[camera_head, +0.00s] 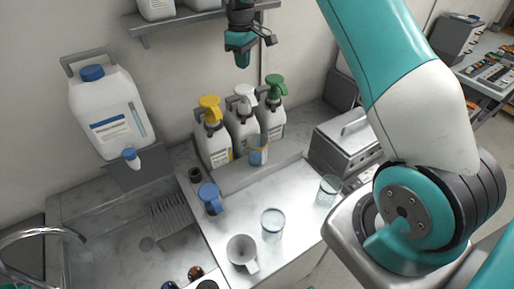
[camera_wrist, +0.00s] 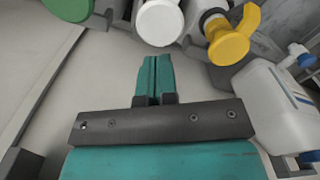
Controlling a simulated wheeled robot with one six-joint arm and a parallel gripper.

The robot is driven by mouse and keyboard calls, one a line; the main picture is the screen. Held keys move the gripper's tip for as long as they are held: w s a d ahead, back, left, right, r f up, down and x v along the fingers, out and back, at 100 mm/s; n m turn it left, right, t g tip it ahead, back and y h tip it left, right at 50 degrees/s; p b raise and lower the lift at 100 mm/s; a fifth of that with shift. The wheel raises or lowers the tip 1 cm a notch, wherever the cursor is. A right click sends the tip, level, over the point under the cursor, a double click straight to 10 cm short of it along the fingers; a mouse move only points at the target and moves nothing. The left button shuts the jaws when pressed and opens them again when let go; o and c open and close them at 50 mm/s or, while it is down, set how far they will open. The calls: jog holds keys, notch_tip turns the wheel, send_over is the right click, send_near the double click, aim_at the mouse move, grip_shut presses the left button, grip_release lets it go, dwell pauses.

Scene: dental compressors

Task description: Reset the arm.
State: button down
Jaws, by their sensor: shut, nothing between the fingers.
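My gripper (camera_head: 242,63) hangs at the top middle of the head view, in front of the wall and above the pump bottles. In the wrist view my gripper (camera_wrist: 154,62) shows its two teal fingers pressed together, with nothing between them. My teal and white arm (camera_head: 400,90) fills the right side of the head view. The part of it that leads to the gripper runs out of the top of the picture.
Pump bottles with yellow (camera_head: 209,107), white (camera_head: 244,97) and green (camera_head: 276,88) heads stand at the wall. A large jug (camera_head: 108,115) hangs left above the sink. Glasses (camera_head: 272,224) and mugs (camera_head: 241,252) stand on the counter. A metal box (camera_head: 345,140) is right.

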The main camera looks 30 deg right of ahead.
jog(key=shift+r, duration=0.55)
jog(key=s+a+y+b, duration=0.2)
jog(key=s+a+b, duration=0.8)
jog(key=s+a, duration=0.55)
jog(key=s+a+f+b, duration=0.1)
jog(key=s+f+b, duration=0.1)
jog(key=s, duration=0.6)
jog(key=s+a+f+y+b, duration=0.1)
jog(key=s+a+f+b, duration=0.1)
jog(key=s, duration=0.6)
jog(key=s+a+f+n+y+b, duration=0.1)
jog(key=s+a+f+b, duration=0.1)
jog(key=s, duration=0.6)
jog(key=shift+f+b, duration=0.35)
jog(key=shift+b, duration=0.1)
